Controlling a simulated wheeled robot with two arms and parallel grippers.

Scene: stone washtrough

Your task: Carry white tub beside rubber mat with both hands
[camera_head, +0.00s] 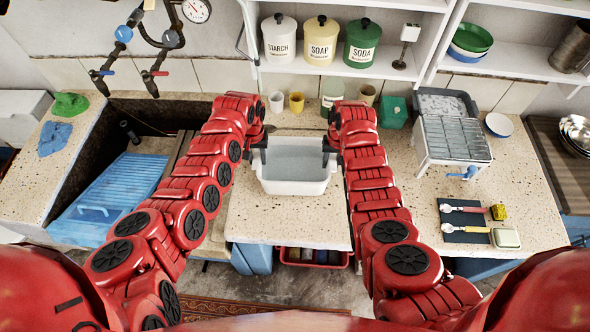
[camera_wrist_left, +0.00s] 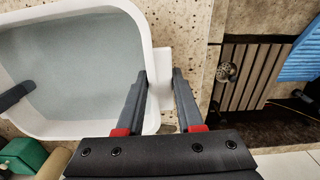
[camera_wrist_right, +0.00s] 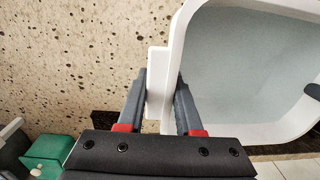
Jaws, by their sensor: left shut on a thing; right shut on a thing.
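The white tub (camera_head: 295,187) is upright over the middle of the stone counter, with grey-blue water or a grey-blue inside. I cannot tell whether it touches the counter. My left gripper (camera_head: 261,152) is shut on the tub's left handle, which shows between the fingers in the left wrist view (camera_wrist_left: 160,76). My right gripper (camera_head: 331,150) is shut on the opposite handle, seen in the right wrist view (camera_wrist_right: 158,76).
A wire rack stand (camera_head: 455,138) with a blue tap stands at the right back. A sink with a blue washboard (camera_head: 110,190) is on the left. Small cups (camera_head: 277,102) and a green box (camera_head: 394,112) stand behind the tub. Counter between tub and mat is clear.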

